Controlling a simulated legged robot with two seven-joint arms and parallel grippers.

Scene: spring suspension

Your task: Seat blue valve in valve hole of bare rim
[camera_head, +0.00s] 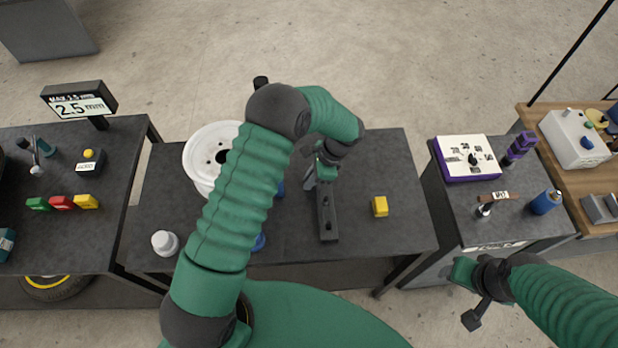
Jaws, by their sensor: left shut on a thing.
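The white bare rim (199,158) lies on the dark middle table, partly hidden behind my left arm. Its valve hole cannot be made out. My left gripper (325,172) is right of the rim, at the far end of a dark long block with holes (328,222). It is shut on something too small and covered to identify. Blue bits show at the edge of my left arm, one higher (281,188) and one lower (258,242); I cannot tell whether either is the blue valve. My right gripper (468,296) is low at the right, in front of the right table; its jaw opening is unclear.
A yellow block (380,206) and a light grey capped jar (165,243) stand on the middle table. The left table holds a 2.5 mm sign (80,106) and coloured blocks (62,202).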

